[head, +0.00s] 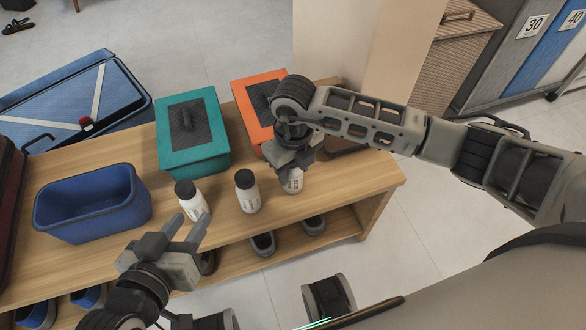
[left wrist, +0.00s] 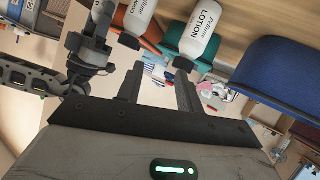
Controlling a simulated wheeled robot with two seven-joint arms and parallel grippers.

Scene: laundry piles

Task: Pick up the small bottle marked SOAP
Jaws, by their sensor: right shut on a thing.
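Three small white bottles with black caps stand in a row near the front edge of the wooden bench. In the left wrist view, the left bottle (head: 193,203) reads LOTION (left wrist: 197,38). The middle bottle (head: 248,196) also shows there (left wrist: 134,17), its label only partly visible. The right bottle (head: 293,182) is under my right gripper (head: 291,163), which is shut on its top; its label is too small to read. My left gripper (head: 187,228) is open and empty, its fingers apart just in front of the LOTION bottle.
Behind the bottles are a lidded teal box (head: 192,145) and an orange box (head: 244,96). An open blue bin (head: 85,211) stands left on the bench (head: 235,222). Shoes (head: 263,243) sit on the lower shelf. A blue suitcase (head: 110,90) lies behind the bench.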

